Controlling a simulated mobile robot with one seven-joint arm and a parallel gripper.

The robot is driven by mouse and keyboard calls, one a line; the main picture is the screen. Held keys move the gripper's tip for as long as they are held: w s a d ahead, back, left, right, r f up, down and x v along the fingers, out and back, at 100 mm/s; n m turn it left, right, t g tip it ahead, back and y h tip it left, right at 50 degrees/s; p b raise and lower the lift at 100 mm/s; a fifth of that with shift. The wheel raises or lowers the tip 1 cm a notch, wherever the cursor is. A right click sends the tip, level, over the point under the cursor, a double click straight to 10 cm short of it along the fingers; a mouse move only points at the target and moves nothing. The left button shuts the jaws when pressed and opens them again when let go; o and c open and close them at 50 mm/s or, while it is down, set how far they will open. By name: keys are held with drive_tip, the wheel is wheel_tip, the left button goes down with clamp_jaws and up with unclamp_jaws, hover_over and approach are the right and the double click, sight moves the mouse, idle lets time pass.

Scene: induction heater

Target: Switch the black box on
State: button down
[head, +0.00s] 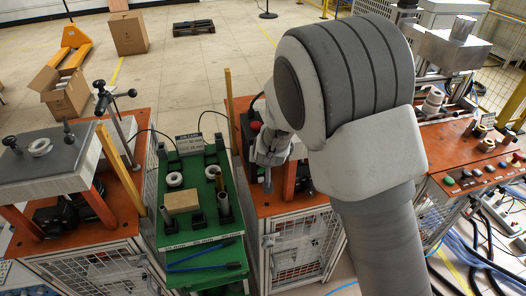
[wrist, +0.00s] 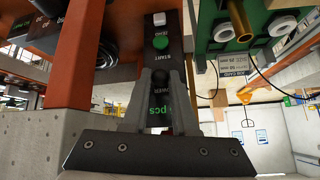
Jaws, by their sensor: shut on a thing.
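The black box (wrist: 163,22) fills the middle of the wrist view. Its face carries a green round button (wrist: 161,43), a white button (wrist: 159,18), the words START and POWER, and a green display reading "pcs". My gripper (wrist: 165,73) has both fingers over this face, between START and POWER, with a narrow space between the tips. It is shut on part of the box; which part is hard to make out. In the head view my gripper (head: 267,180) points down by the middle orange table (head: 275,202). My arm hides much of that table.
A green table (head: 200,243) with white rings, a wooden block and posts stands left of my gripper. Farther left is an orange table (head: 125,215) with a grey plate. A control panel (head: 490,170) with several buttons is at the right. Open floor lies behind.

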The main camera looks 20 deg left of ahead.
drive_tip(key=shift+r, duration=0.1)
idle(0.3)
drive_tip(key=c, duration=0.7)
unclamp_jaws()
drive_tip(key=shift+w, duration=0.1)
drive_tip(key=p+v, duration=0.6)
drive_tip(key=v, duration=1.1)
drive_tip(key=shift+r, duration=0.3)
